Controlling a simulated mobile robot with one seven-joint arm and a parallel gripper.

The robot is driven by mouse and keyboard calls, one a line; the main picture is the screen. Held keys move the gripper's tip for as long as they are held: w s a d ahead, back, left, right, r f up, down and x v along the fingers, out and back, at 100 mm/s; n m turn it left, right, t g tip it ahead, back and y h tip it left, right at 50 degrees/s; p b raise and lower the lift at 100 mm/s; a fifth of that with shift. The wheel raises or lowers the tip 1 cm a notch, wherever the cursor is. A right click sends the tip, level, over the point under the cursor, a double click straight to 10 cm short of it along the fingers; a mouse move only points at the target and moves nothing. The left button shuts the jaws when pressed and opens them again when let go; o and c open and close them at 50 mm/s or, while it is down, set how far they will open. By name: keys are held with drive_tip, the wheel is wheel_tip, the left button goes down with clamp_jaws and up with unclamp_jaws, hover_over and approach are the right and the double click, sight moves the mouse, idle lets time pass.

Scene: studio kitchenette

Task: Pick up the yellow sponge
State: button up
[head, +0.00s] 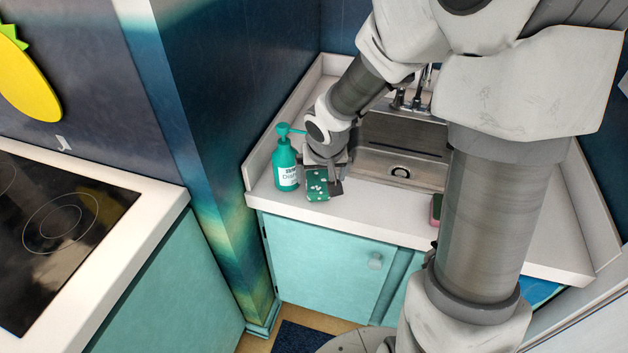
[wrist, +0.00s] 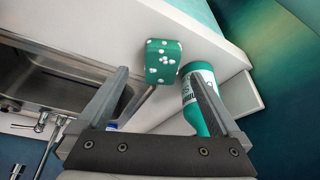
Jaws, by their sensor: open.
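No plainly yellow sponge shows in either view. A green, white-spotted block that looks like a sponge (head: 317,184) lies on the counter left of the sink, near the front edge. In the wrist view the green block (wrist: 163,62) lies ahead of and between the fingertips. My gripper (head: 324,172) is open just above and behind the block, pointing down. The wrist view shows both fingers of my gripper (wrist: 156,78) apart, with nothing held. Whether a finger touches the block, I cannot tell.
A teal soap dispenser (head: 286,164) stands close left of my gripper; in the wrist view the dispenser (wrist: 198,95) is behind the right finger. The steel sink (head: 385,160) is to the right. A small green-and-pink item (head: 437,208) is partly hidden by my arm. A stove (head: 60,225) is at left.

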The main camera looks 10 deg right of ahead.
sight(318, 184)
drive_tip(key=shift+w+b+x, duration=0.15)
drive_tip(key=shift+b+x, duration=0.45)
drive_tip(key=shift+x, duration=0.9)
drive_tip(key=shift+w+b+x, duration=0.2)
drive_tip(key=shift+b+x, duration=0.35)
drive_tip(key=shift+x, duration=0.95)
drive_tip(key=shift+a+r, duration=0.15)
drive_tip(key=c, duration=1.5)
drive_tip(key=shift+r, duration=0.15)
wheel_tip(318, 184, up, 4)
drive_tip(key=shift+r+p, duration=0.1)
drive_tip(key=shift+p, duration=1.1)
drive_tip(key=s+d+r+p, duration=0.6)
drive_tip(key=d+p, duration=0.1)
drive_tip(key=d, duration=0.3)
drive_tip(key=shift+r, duration=0.3)
